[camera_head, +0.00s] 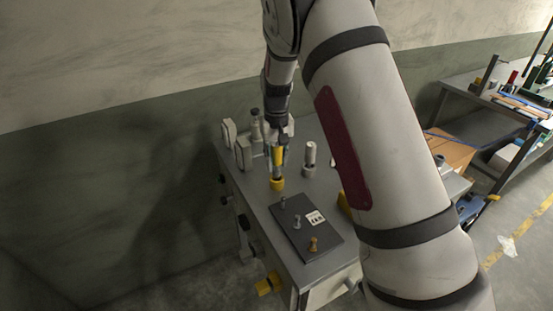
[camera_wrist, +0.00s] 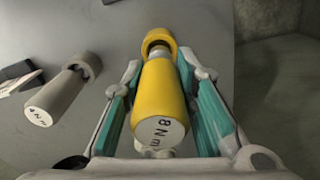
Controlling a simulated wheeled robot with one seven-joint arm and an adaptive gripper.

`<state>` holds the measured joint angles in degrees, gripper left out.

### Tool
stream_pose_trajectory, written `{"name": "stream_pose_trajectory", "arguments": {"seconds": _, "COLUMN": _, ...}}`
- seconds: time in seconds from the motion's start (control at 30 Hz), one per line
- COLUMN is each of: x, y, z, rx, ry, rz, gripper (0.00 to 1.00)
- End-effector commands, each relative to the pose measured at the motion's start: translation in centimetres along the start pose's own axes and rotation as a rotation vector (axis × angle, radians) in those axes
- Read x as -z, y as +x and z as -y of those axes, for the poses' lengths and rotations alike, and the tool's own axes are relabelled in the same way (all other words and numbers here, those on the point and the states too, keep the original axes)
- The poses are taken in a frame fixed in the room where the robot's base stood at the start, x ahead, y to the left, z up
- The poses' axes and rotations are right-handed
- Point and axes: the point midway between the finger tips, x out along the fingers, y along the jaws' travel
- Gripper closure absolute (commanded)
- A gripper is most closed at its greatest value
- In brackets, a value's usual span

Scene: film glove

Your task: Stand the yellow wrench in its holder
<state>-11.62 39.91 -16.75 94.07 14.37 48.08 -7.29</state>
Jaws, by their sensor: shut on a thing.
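The yellow wrench (camera_head: 277,157) is upright in the head view. Its thick handle, marked "8 N m" on the end, fills the middle of the wrist view (camera_wrist: 160,95). My gripper (camera_head: 279,147) is shut on the handle, with a teal-padded finger on each side in the wrist view (camera_wrist: 162,100). The yellow holder (camera_head: 277,184) stands on the table directly below the wrench; its ring shows at the top of the wrist view (camera_wrist: 158,36). The wrench's metal lower end is at the holder's opening. How deep it sits is hidden.
A grey wrench (camera_head: 310,151) stands in a grey holder to the right. A dark plate (camera_head: 293,238) with small metal pieces lies nearer on the grey table (camera_head: 262,203). Light-coloured equipment (camera_head: 243,150) stands close by on the left. The wall is behind.

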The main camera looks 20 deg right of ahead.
Motion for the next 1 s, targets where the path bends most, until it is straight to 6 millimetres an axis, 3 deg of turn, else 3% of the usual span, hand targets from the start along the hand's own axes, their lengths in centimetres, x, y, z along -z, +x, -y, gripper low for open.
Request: {"name": "stream_pose_trajectory", "arguments": {"seconds": 1.0, "x": 0.1, "y": 1.3, "z": -0.1, "rx": 0.0, "ry": 0.001, "rz": -0.001, "gripper": 1.0}}
